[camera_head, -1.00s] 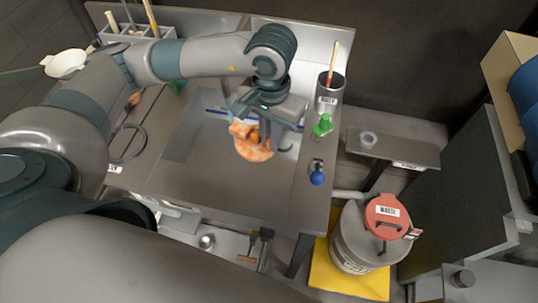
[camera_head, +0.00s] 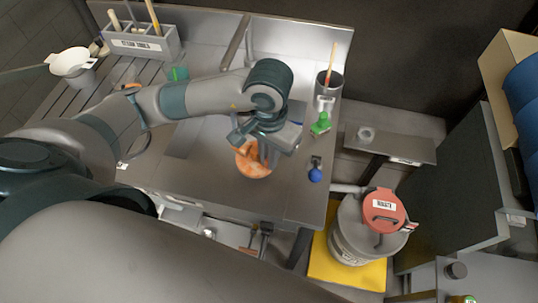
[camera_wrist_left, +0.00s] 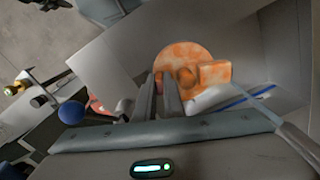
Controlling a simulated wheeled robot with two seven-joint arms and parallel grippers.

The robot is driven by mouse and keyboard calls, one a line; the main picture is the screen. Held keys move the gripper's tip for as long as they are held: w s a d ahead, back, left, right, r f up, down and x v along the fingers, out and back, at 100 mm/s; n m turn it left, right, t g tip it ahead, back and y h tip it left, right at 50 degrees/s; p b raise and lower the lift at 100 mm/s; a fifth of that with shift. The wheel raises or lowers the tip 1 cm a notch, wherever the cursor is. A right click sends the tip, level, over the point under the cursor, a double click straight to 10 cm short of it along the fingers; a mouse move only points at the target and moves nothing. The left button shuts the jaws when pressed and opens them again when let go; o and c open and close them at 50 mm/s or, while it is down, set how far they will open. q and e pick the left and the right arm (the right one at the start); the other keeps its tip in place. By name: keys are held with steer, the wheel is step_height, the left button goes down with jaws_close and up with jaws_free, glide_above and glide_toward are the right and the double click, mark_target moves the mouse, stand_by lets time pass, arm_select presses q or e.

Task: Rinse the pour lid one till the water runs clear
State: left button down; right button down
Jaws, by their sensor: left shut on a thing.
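The pour lid (camera_head: 252,163), a round pale piece with a raised block, is covered in blotchy orange colour. It is over the steel sink basin. My left gripper (camera_head: 268,152) reaches down at its right side and is shut on it. In the left wrist view the two fingers (camera_wrist_left: 160,97) are close together against the lid (camera_wrist_left: 182,58), and the orange still covers most of its face. A grey spout (camera_head: 236,42) stands behind the basin, partly hidden by my arm. I cannot make out running water. My right gripper is out of view.
A blue knob (camera_head: 315,175) and a green-topped item (camera_head: 320,124) sit on the right rim, near a steel holder (camera_head: 329,85). A red-lidded waste drum (camera_head: 384,210) stands right of the sink. A labelled tool rack (camera_head: 138,43) is at back left.

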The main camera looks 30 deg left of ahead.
arm_select(q)
steer(key=shift+w, duration=0.1)
steer(key=shift+w+a+f, duration=0.3)
steer(key=shift+w+a, duration=0.6)
steer(key=w+a+f+b, duration=0.2)
steer(key=w+a+b, duration=0.2)
steer(key=w+a, duration=0.3)
steer(key=shift+w+f, duration=0.15)
steer(key=shift+w, duration=0.65)
steer(key=shift+a, duration=0.1)
steer(key=shift+w+b, duration=0.1)
steer(key=shift+b, duration=0.3)
steer(key=shift+w+d+b, duration=0.3)
steer(key=shift+d+b, duration=0.05)
steer(key=shift+b, duration=0.1)
steer(key=shift+s+a+f+b, duration=0.1)
steer(key=shift+a+f+b, duration=0.15)
steer(key=shift+b, duration=0.1)
